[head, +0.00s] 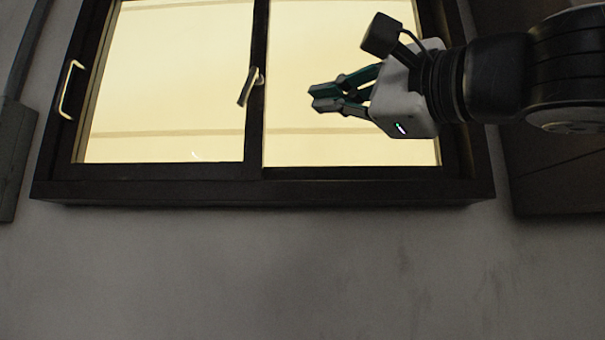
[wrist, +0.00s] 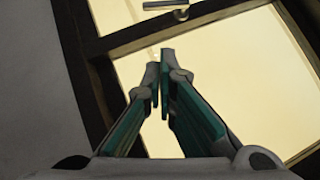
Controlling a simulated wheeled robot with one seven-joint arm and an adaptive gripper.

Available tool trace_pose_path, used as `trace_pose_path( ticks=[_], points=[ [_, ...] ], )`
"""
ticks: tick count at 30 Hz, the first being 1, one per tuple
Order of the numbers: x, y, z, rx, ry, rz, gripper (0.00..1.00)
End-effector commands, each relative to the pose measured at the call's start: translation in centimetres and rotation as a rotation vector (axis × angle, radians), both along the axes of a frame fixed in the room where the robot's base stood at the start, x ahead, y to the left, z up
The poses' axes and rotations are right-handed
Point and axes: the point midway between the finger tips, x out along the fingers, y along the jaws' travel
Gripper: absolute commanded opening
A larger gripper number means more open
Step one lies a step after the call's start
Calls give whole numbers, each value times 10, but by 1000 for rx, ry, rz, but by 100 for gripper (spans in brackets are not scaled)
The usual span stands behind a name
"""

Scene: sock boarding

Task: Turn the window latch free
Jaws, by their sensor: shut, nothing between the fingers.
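The window (head: 180,80) has a dark frame and two pale, bright panes. The window latch (head: 249,86) is a small metal lever on the middle upright of the frame, tilted with its lower end to the left. In the wrist view the latch (wrist: 166,5) shows at the top edge, partly cut off, beyond the fingertips. My gripper (head: 314,97) is in front of the right pane, to the right of the latch and apart from it. Its teal-padded fingers (wrist: 162,75) are shut with nothing between them.
A pale pull handle (head: 70,90) is on the left side of the window frame. The sill (head: 260,190) sticks out along the bottom. Dark panels stand on the wall at the far left (head: 12,150) and far right (head: 555,170). The wall below is bare.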

Motion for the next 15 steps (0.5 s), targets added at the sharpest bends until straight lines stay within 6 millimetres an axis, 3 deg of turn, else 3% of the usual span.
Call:
trace_pose_path(
  ticks=[6,15],
  points=[
    [-14,-12,-4,0,0,1,0],
    [-15,-13,-5,-1,1,0,0]
  ],
)
